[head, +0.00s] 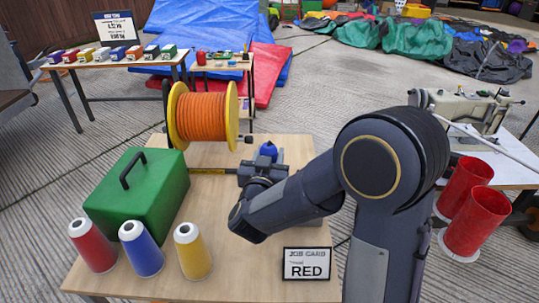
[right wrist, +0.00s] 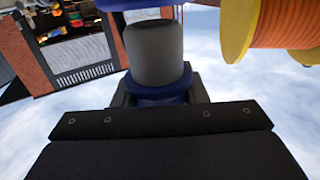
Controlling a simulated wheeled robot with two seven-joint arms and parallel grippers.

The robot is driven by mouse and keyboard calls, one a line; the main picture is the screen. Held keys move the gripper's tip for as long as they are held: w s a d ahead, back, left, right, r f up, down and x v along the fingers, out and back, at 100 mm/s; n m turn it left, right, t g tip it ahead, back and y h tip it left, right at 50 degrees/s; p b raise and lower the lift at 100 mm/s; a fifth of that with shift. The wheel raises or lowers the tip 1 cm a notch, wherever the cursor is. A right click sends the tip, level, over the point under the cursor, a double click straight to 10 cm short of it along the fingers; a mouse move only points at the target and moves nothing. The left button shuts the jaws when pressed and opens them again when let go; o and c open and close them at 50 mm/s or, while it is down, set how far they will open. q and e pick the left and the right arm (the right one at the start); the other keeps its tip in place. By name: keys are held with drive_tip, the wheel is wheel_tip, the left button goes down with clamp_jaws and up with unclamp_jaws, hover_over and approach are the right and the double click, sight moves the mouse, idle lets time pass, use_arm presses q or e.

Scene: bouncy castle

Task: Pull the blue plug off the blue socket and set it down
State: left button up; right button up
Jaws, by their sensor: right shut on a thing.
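The blue plug shows in the right wrist view as a grey cylinder with a blue band (right wrist: 155,90), between the fingers of my right gripper (right wrist: 158,98). The gripper is shut on it. In the head view the right gripper (head: 262,167) is over the back middle of the wooden table, beside a blue pointed part (head: 268,149). More blue shows at the top edge of the wrist view, beyond the grey cylinder; I cannot tell whether plug and socket are joined or apart. My arm hides much of this spot. My left gripper is not in view.
An orange cable spool (head: 202,116) and a green box (head: 138,192) stand left of the gripper. Red, blue (head: 141,248) and yellow cones stand in front. A job card (head: 307,263) reading RED stands at front right. The table's middle (head: 215,215) is bare.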

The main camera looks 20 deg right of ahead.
sight(270, 143)
drive_tip(key=shift+r, duration=0.1)
drive_tip(key=shift+r+p, duration=1.95)
drive_tip(key=shift+p, duration=0.05)
drive_tip(key=shift+f, duration=0.1)
